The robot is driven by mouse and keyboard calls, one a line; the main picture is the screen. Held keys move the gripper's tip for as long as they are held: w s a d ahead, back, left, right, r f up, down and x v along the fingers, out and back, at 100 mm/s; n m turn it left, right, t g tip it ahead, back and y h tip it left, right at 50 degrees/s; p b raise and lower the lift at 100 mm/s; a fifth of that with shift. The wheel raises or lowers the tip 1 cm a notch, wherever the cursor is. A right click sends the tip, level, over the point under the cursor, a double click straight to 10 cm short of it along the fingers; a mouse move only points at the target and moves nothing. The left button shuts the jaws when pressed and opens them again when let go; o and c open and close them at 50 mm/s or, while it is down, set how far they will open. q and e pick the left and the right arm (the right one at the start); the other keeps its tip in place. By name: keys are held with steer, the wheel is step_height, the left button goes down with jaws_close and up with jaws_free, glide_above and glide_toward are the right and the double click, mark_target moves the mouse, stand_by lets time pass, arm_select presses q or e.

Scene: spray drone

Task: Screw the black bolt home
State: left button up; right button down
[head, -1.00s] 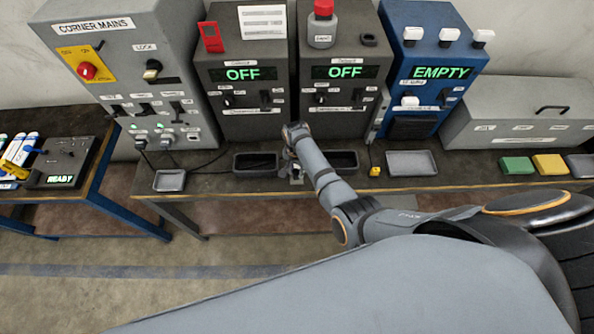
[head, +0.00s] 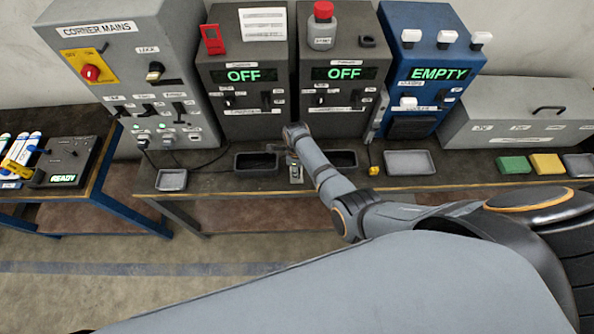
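I cannot make out the black bolt in the head view. My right arm reaches in from the right to the workbench, and my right gripper (head: 281,149) is at its far end, between the two dark trays. It is small and partly hidden by its own wrist, so its fingers cannot be read. A small metallic fixture (head: 296,174) stands on the bench just in front of the gripper, and the two look apart. Whether it holds the bolt is too small to tell. My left gripper is not in view.
Dark trays (head: 256,170) flank the gripper; grey trays (head: 172,180) and (head: 410,170) lie further out. Two dark cabinets reading OFF (head: 243,100) stand behind, a grey mains cabinet (head: 125,60) left, a blue EMPTY cabinet (head: 425,60) right. The bench's front edge (head: 400,190) is mostly clear.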

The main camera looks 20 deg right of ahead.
steer(key=m, duration=0.4)
steer(key=c, duration=1)
jaws_free()
step_height(320, 180, up, 12)
